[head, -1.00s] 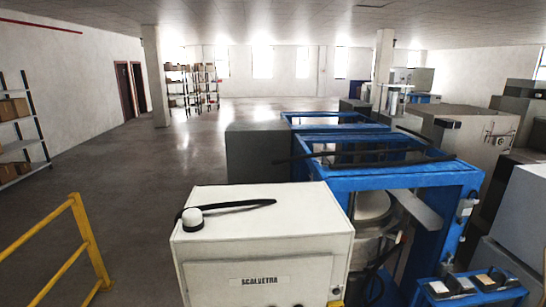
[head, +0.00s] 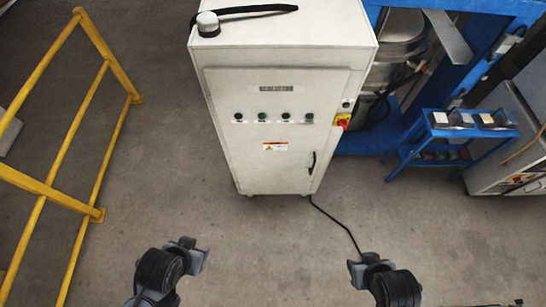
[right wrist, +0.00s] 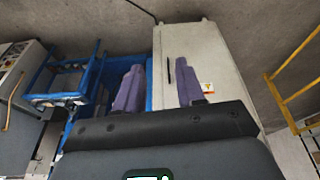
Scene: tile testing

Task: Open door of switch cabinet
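The white switch cabinet (head: 283,30) stands upright ahead of me. Its front door (head: 265,165) looks shut, with a row of dark buttons, a warning label and a slim black handle (head: 311,163) low on the right. A red-and-yellow switch (head: 342,121) sits on the right side. My left gripper (head: 188,252) is in front of the cabinet at lower left; its fingers are too unclear to read. My right gripper (head: 362,266) is at lower right, apart from the cabinet. In the right wrist view its purple fingers (right wrist: 160,85) are spread and empty, and the handle (right wrist: 169,70) shows between them.
A yellow railing (head: 62,130) stands on the left. A blue machine frame (head: 390,135) and a small blue table (head: 460,130) are on the right. A black cable (head: 337,222) runs over the floor. The floor before the cabinet is otherwise clear.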

